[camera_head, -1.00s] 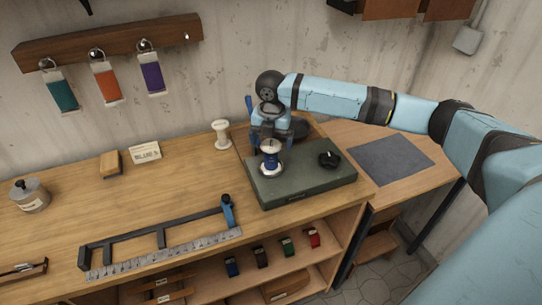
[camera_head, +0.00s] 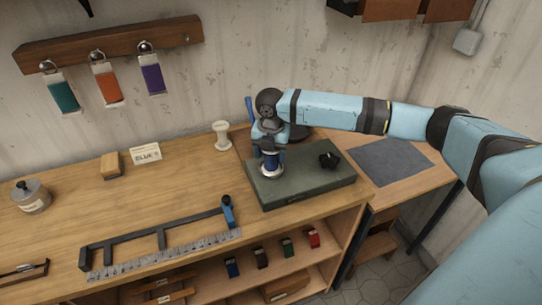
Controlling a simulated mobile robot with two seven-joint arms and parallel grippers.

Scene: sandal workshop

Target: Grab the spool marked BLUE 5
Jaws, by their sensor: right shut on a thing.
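A dark blue spool with a pale base flange (camera_head: 271,171) stands upright on the green box-like block (camera_head: 322,184) on the bench. My right gripper (camera_head: 271,152) comes down over the spool from above and is shut on it; the gripper hides the spool's top. A small white card (camera_head: 146,153) stands at the back of the bench; its lettering looks like "BLUE 5", though the last character is blurred. No marking is readable on the spool itself. My left gripper is not in view.
A bare white spool (camera_head: 222,136) stands behind the block to the left. A black knob (camera_head: 328,160) sits on the block's right part. A black frame with a ruler (camera_head: 165,257) lies at the front. The bench middle is mostly clear.

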